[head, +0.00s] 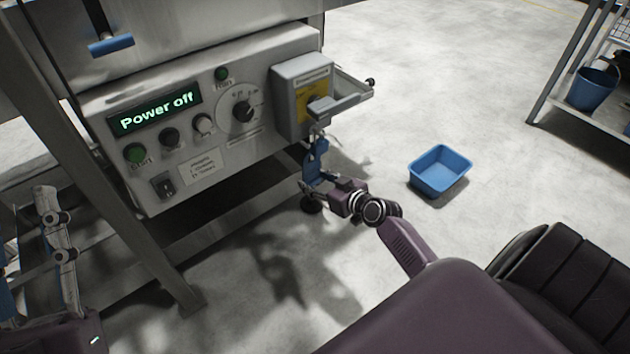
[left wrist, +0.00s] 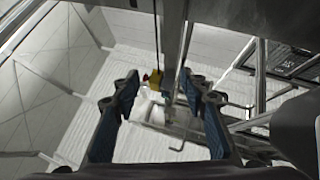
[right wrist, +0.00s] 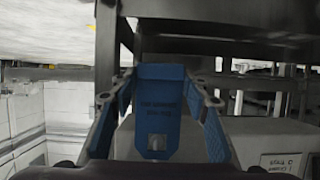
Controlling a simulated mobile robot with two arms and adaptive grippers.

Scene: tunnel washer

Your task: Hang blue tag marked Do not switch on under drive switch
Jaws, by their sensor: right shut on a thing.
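The blue tag (head: 316,154) is upright just below the grey drive switch box (head: 287,88), which has a yellow plate and a grey lever. My right gripper (head: 317,184) is shut on the tag from below. In the right wrist view the tag (right wrist: 158,92) stands between the fingers, with small dark lettering too blurred to read. A small metal piece (head: 317,133) shows at the top of the tag under the box; I cannot tell whether the tag is hooked on it. My left gripper (left wrist: 162,88) is open and empty, low at the left in the head view.
The control panel (head: 225,128) reads "Power off" and carries knobs and buttons. A metal frame leg (head: 90,150) stands between my left arm and the panel. A blue basin (head: 440,170) lies on the floor at right. A rack (head: 570,95) with a blue bucket (head: 592,88) stands beyond.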

